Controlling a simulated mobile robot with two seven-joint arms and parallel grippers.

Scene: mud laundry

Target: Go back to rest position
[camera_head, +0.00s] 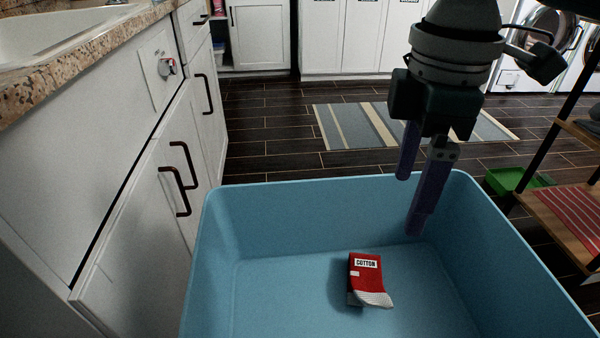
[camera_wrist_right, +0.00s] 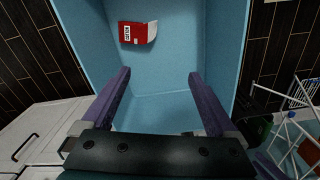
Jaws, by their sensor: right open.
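My right gripper (camera_head: 410,190) hangs above the far right part of a blue bin, its fingers pointing down. It is open and empty, with its two purple fingers apart in the right wrist view (camera_wrist_right: 160,85). The blue bin (camera_head: 310,208) fills the lower middle of the head view, and its wall shows in the right wrist view (camera_wrist_right: 228,40). A red and grey item labelled "COTTON" (camera_head: 366,280) lies on the bin floor, apart from the gripper. The item also shows at the top of the right wrist view (camera_wrist_right: 134,32). My left gripper is not in view.
White cabinets (camera_head: 150,190) with dark handles and a speckled counter (camera_head: 90,55) stand on the left. A shelf with a striped red cloth (camera_head: 575,212) and a green tray (camera_head: 515,181) are on the right. A striped rug (camera_head: 350,125) lies on the dark floor behind the bin.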

